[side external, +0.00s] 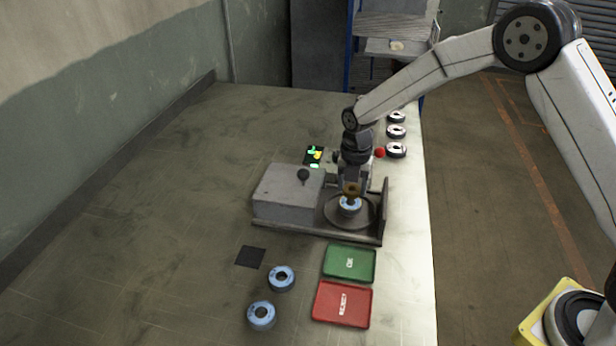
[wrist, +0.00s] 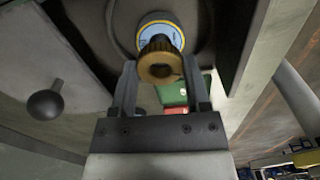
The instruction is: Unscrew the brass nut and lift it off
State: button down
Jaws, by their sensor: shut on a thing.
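The brass nut (wrist: 160,66) is between the fingers of my gripper (wrist: 160,85) in the wrist view. My gripper (side external: 350,190) is shut on it and points down over the machine's round plate (side external: 367,213). A blue flap disc (side external: 350,206) sits on that plate, directly below the nut. The disc also shows behind the nut in the wrist view (wrist: 161,24). I cannot tell whether the nut is still on its thread, as its far side is hidden.
The grey machine housing (side external: 288,192) with a black knob (side external: 303,174) stands left of the plate. A green tray (side external: 349,263) and a red REJECT tray (side external: 342,304) lie in front. Two blue discs (side external: 281,278) lie nearby, and several white-topped discs (side external: 396,131) line the right edge.

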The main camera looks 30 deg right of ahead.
jog(key=shift+r, duration=1.15)
jog(key=shift+r, duration=0.1)
